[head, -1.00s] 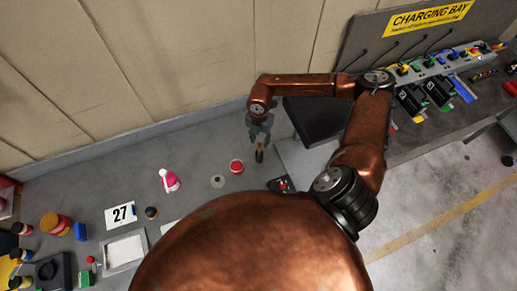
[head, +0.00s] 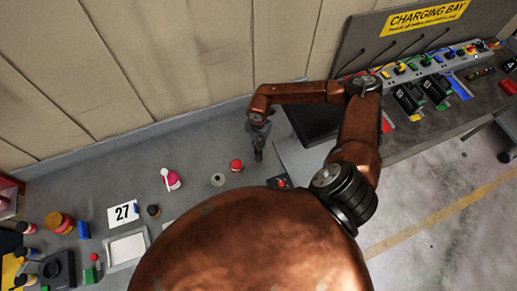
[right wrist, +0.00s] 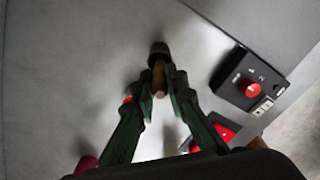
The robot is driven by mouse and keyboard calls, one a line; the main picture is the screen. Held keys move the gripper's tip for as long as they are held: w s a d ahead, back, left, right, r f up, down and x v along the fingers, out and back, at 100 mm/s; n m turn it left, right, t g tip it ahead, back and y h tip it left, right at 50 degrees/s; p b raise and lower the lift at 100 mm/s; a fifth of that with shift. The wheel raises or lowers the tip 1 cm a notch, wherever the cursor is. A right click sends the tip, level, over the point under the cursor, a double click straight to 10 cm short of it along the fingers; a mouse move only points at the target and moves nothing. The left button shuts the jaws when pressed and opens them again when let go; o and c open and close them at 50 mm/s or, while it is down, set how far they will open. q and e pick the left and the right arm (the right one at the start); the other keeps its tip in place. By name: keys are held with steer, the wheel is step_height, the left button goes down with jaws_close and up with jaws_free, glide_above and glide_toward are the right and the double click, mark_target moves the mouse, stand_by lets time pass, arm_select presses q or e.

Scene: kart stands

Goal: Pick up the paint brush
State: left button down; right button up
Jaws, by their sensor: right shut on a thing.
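The paint brush (right wrist: 159,77) has a brown wooden handle and a dark end, seen in the right wrist view. My right gripper (right wrist: 159,90) is shut on it, with its dark green fingers on both sides of the handle. In the head view the right gripper (head: 258,146) points down over the grey bench near the wall, and the brush is small and mostly hidden at its fingertips. I cannot tell whether the brush touches the bench. My left gripper is not in view.
A black box with a red button (right wrist: 249,87) is close on the right. Jars and a tray (head: 126,248) crowd the bench's left end.

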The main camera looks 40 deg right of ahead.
jaws_close()
steer(key=shift+w+r, duration=0.1)
steer(key=shift+r, duration=0.25)
step_height(320, 180, up, 9)
steer(key=b, duration=0.3)
steer(key=shift+r, duration=0.2)
